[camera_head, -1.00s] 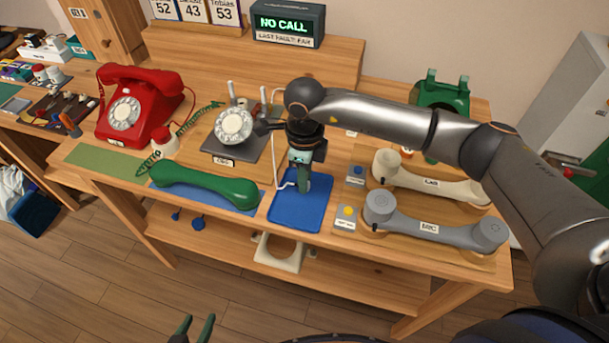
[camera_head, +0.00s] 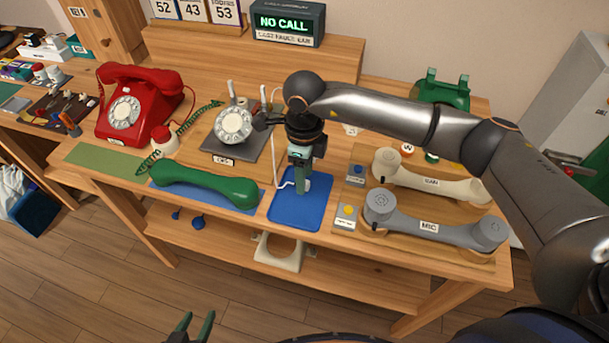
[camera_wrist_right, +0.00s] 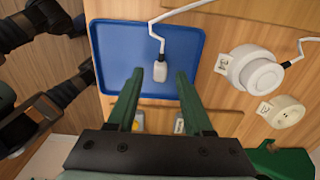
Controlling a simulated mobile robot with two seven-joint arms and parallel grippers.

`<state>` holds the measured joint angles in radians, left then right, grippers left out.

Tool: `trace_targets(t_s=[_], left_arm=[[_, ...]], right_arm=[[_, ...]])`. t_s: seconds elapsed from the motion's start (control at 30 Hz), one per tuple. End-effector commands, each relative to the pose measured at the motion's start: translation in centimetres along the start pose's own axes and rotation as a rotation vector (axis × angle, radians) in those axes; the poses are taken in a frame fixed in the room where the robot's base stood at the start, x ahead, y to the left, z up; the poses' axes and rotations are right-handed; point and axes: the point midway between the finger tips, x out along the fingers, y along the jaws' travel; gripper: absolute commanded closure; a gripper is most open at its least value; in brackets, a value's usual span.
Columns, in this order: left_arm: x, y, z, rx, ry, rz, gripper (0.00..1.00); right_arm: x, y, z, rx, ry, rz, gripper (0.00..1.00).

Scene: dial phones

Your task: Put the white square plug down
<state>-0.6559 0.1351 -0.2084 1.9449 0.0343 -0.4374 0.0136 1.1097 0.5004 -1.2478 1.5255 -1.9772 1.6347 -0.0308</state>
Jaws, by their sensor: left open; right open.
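The white square plug (camera_wrist_right: 161,73) lies on the blue tray (camera_wrist_right: 115,45), with its white cord running off it. In the head view it is a small pale patch (camera_head: 308,185) on the tray (camera_head: 296,214), partly hidden by my right gripper. My right gripper (camera_wrist_right: 159,72) is open above the tray, its green fingers spread with a clear gap on each side of the plug. It also shows in the head view (camera_head: 301,185). My left gripper (camera_head: 195,326) is open and empty at the bottom edge, well away from the table.
A green handset (camera_head: 205,186) lies left of the tray. The cream handset (camera_head: 430,180) and grey handset (camera_head: 432,223) lie to its right, beside small blocks with a blue and a yellow button. A dial unit (camera_head: 233,128) stands behind; a red phone (camera_head: 138,105) stands left.

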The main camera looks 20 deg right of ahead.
Motion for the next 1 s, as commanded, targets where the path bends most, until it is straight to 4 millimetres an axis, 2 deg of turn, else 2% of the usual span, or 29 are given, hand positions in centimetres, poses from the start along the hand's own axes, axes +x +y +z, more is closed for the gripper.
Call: trace_targets(t_s=[0.3, 0.5, 0.7, 1.0], left_arm=[[0.2, 0.0, 0.3, -0.001, -0.003, 0.000, 0.50], [0.1, 0.1, 0.6, -0.002, -0.010, 0.001, 0.50], [0.0, 0.1, 0.9, -0.003, -0.015, 0.002, 0.50], [0.0, 0.2, 0.8, -0.003, -0.015, 0.003, 0.50]], right_arm=[[-6.9, -0.1, 0.1, 0.000, -0.004, -0.004, 0.49], [-10.0, -0.1, 0.0, -0.001, -0.002, -0.003, 0.49], [-11.1, 0.0, 0.0, 0.000, 0.000, 0.000, 0.49], [-11.1, 0.0, 0.0, 0.000, 0.000, 0.000, 0.49]])
